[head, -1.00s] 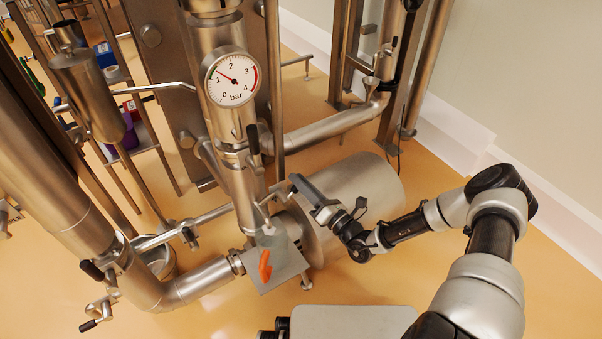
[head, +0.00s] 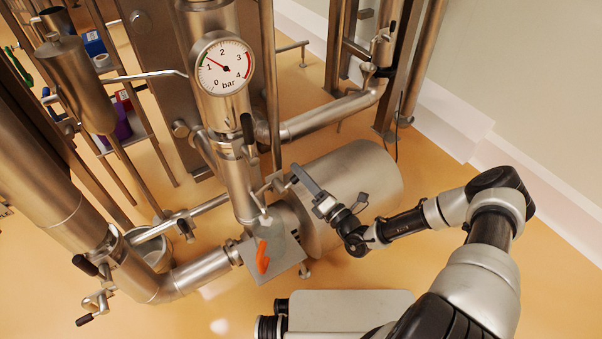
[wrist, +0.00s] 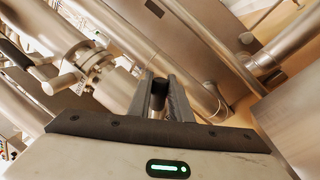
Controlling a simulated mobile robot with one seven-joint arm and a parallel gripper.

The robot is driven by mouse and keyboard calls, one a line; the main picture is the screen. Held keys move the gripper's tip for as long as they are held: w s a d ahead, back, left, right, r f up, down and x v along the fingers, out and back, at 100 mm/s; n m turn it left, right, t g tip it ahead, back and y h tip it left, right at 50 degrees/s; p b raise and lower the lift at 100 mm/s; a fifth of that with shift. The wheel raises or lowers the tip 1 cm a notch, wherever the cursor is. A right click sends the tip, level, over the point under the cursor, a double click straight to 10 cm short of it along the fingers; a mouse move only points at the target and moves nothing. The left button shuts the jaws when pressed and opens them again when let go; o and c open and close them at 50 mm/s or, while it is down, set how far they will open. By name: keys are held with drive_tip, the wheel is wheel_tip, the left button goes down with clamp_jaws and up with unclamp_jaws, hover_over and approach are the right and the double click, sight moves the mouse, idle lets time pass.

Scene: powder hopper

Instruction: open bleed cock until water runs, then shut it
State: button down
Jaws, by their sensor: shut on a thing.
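My gripper (head: 300,178) is at the right side of the vertical steel pipe, above the pump. In the wrist view the fingers (wrist: 161,95) are shut on a short dark handle (wrist: 158,92). It appears to be the handle of the small bleed cock (head: 266,190) on the pipe, though my fingers partly hide it. A small pale spout (head: 265,217) points down below the cock. I cannot make out running water. The round pressure gauge (head: 223,66) above reads a little over 1 bar.
A large steel cylinder (head: 350,185) lies just behind my gripper. A black-handled valve (head: 247,128) is on the pipe above. A steel bucket (head: 150,248) stands left.

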drive_tip(key=c, duration=1.6)
unclamp_jaws()
drive_tip(key=shift+s+d, duration=0.1)
drive_tip(key=p+v, duration=0.2)
drive_tip(key=v, duration=1.5)
drive_tip(key=shift+d, duration=0.1)
idle(1.7)
